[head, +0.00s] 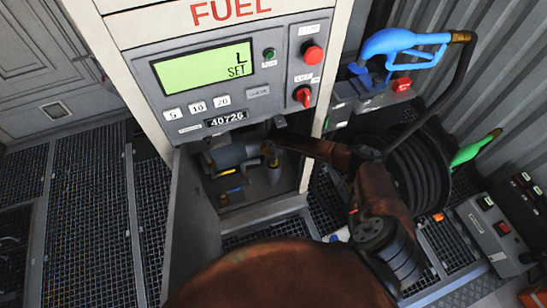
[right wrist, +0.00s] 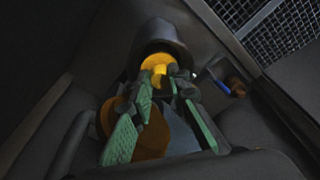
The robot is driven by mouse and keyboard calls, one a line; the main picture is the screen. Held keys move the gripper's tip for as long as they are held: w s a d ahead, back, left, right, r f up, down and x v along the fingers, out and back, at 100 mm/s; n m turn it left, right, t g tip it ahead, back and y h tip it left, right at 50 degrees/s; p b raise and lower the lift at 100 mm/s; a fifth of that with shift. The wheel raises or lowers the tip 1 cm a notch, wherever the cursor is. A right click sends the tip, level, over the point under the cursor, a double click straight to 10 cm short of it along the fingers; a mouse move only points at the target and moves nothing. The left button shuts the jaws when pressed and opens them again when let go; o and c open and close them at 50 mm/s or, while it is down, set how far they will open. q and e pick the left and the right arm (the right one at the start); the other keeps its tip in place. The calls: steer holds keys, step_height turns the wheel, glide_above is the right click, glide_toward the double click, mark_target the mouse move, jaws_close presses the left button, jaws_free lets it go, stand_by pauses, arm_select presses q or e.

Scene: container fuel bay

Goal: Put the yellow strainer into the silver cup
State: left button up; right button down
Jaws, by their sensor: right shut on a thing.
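My right gripper (head: 270,152) reaches into the open bay under the fuel panel. In the right wrist view its green-padded fingers (right wrist: 165,90) are closed around the near end of the yellow strainer (right wrist: 156,66). The strainer's far end meets the round mouth of a dark grey cylinder (right wrist: 165,38), which looks like the silver cup in shade. How far the strainer is inside the cylinder cannot be told. In the head view a grey cylinder (head: 228,155) lies in the bay beside the gripper; the strainer cannot be made out there. My left gripper is not in view.
The fuel panel (head: 215,80) is just above. A hose reel (head: 415,175), a blue nozzle (head: 395,45) and a green nozzle (head: 475,150) are to the right. Grated floor (head: 90,200) lies clear at left.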

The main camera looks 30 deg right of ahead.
steer(key=c, duration=1.7)
jaws_free()
steer(key=shift+c, duration=0.2)
step_height(320, 180, up, 8)
steer(key=shift+s+d+f, duration=0.2)
steer(key=shift+s+d, duration=0.15)
steer(key=shift+s, duration=0.05)
